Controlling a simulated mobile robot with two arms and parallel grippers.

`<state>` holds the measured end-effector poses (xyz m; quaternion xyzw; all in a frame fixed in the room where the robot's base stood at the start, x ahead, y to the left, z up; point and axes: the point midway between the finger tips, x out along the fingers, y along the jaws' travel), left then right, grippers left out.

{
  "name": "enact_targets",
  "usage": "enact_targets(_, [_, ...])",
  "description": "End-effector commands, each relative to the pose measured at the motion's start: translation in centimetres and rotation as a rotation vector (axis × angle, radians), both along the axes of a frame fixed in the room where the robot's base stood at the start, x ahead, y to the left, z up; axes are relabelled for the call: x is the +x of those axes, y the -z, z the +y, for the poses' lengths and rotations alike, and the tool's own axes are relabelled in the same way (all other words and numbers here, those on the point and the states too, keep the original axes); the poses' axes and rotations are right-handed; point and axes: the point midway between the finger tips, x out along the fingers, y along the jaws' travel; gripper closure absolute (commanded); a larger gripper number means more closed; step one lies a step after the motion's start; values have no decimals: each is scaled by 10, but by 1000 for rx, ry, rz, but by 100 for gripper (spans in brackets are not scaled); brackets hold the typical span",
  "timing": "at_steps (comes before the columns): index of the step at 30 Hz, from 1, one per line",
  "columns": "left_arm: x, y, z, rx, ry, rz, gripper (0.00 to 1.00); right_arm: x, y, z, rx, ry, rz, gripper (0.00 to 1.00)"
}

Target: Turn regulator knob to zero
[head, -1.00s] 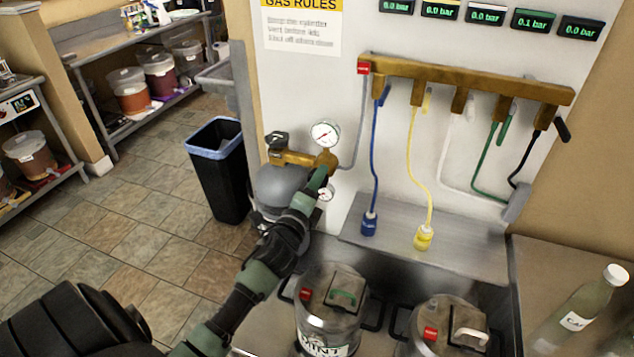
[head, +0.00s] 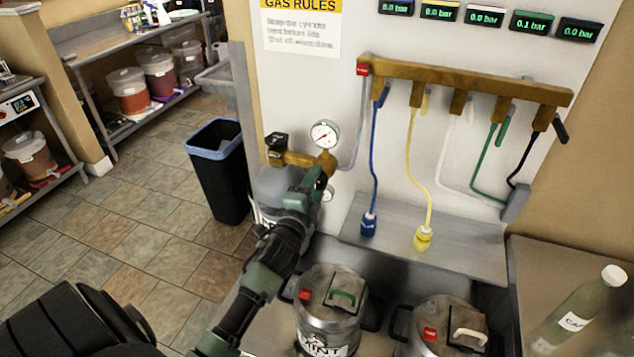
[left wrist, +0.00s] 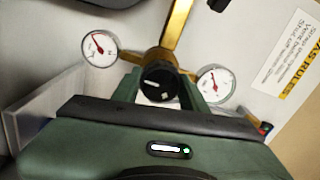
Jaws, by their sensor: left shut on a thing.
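The regulator knob (left wrist: 159,83) is black with a white mark and faces the camera in the left wrist view. My left gripper (left wrist: 165,92) has its green fingers on either side of the knob, shut on it. In the head view this gripper (head: 321,174) is at the brass regulator (head: 326,160) and hides the knob. The upper gauge (head: 324,134) is above the gripper; a lower gauge (head: 328,194) is partly hidden. Both gauges also show in the left wrist view, one on the left (left wrist: 100,47) and one on the right (left wrist: 215,84). My right gripper is not in view.
A grey gas cylinder (head: 275,184) stands behind my left arm. A brass manifold (head: 460,83) with coloured hoses is on the wall, under several pressure displays. Two steel kegs (head: 328,315) (head: 447,330) stand in front. A black bin (head: 216,170) is at the left.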

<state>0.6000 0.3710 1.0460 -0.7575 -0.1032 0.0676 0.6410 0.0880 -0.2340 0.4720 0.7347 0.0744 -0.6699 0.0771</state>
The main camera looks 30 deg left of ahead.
Motion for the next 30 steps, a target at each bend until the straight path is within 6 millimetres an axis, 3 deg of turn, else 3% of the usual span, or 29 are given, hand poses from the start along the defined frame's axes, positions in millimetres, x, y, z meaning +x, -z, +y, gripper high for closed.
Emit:
enact_targets(8, [0,1,0,-6,1,0,97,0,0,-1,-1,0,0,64])
enact_targets(9, [0,1,0,-7,1,0,51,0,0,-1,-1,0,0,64])
enact_targets(11, [0,1,0,-6,1,0,35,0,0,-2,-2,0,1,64])
enact_targets(22, [-4,1,-1,-3,0,0,35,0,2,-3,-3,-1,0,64])
enact_targets(30, [-44,6,-11,-4,0,2,35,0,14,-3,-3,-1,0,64])
